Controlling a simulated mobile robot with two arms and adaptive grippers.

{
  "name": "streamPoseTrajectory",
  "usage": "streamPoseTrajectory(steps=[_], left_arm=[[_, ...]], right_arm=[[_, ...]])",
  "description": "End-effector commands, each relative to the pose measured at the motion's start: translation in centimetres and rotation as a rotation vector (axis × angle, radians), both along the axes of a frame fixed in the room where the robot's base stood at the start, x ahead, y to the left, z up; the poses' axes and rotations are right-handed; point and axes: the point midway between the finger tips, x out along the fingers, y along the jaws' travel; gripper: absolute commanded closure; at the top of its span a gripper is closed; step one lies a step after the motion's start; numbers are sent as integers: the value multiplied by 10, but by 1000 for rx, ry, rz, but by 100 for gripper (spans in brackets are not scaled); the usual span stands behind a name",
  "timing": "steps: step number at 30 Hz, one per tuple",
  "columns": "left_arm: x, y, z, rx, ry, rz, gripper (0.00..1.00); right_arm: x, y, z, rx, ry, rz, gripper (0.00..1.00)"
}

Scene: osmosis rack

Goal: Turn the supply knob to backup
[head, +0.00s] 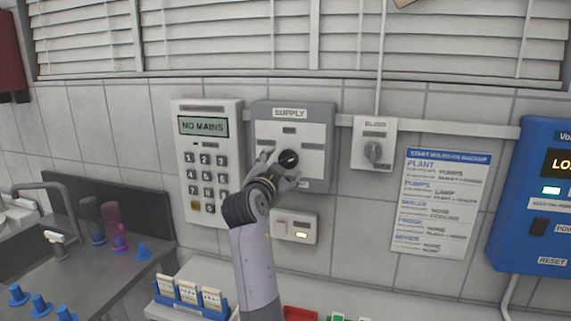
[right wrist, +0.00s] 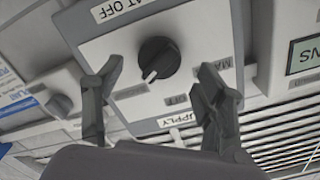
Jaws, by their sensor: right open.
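The supply knob (head: 288,158) is a round black knob on the grey panel labelled SUPPLY (head: 318,118). In the right wrist view, upside down, the knob (right wrist: 158,57) has a white pointer mark aimed between the OFF label (right wrist: 176,99) and a partly hidden, unreadable label (right wrist: 130,92) to its left. A label starting MA (right wrist: 222,76) is on the other side. My right gripper (head: 279,171) is at the panel, partly covering its lower left. In the wrist view its open fingers (right wrist: 160,85) stand on either side of the knob, apart from it. My left gripper is not in view.
A keypad reading NO MAINS (head: 204,126) is left of the panel. A small box with a lit lamp (head: 294,228) is just below. Another knob box (head: 374,144), a notice (head: 440,203) and a blue unit (head: 545,200) are to the right. A sink counter (head: 110,262) is lower left.

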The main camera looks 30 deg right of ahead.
Motion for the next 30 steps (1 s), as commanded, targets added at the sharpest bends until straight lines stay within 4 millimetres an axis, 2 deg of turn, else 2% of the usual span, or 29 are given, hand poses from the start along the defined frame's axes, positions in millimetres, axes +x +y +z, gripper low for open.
streamPoseTrajectory(steps=[3, 8, 25, 28, 30], left_arm=[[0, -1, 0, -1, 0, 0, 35], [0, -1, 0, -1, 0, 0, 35], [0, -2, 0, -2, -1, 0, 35], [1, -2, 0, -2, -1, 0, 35], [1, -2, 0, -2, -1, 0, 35]], right_arm=[[-13, 16, -1, 3, 0, 1, 35], [-23, 27, 0, 1, 0, 1, 35], [-25, 28, -1, 1, 2, -1, 35], [-27, 28, -17, 2, 35, 7, 35], [-33, 27, -43, 3, 94, 22, 35]])
